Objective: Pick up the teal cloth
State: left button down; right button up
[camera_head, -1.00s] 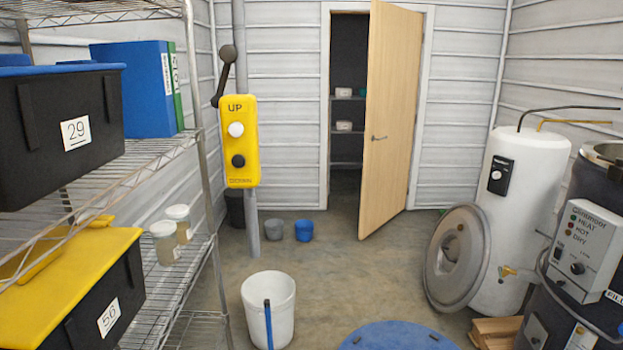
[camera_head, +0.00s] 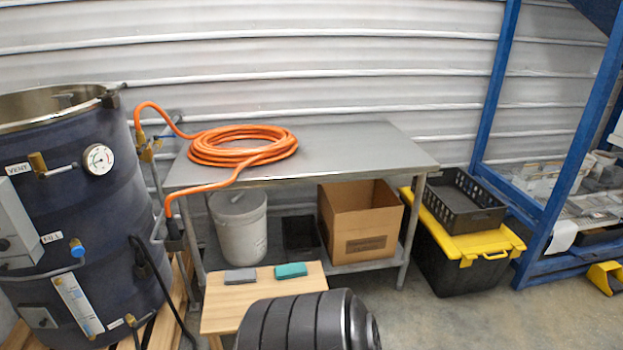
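The teal cloth (camera_head: 290,270) lies folded flat on the right part of a small wooden table (camera_head: 225,312), in the lower middle of the head view. A grey folded cloth (camera_head: 240,276) lies just left of it, with a narrow gap between them. Nothing covers the teal cloth. Neither of my grippers shows in this view.
A black ribbed drum-like object (camera_head: 305,322) hides the small table's front right. Behind stands a metal table (camera_head: 340,143) with a coiled orange hose (camera_head: 240,146). A dark tank (camera_head: 85,215) stands left. A yellow-lidded black bin (camera_head: 460,250) stands right, with clear floor before it.

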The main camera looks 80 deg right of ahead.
aim_at(289, 271)
jog(key=z, duration=2.6)
jog(key=i+l+u, duration=0.1)
jog(key=l, duration=0.25)
jog(key=i+l, duration=0.3)
jog(key=i+l+u, duration=0.15)
jog(key=l, duration=0.25)
jog(key=i+l, duration=0.2)
jog(key=l, duration=0.2)
jog(key=i+l+u, duration=0.15)
jog(key=l, duration=0.25)
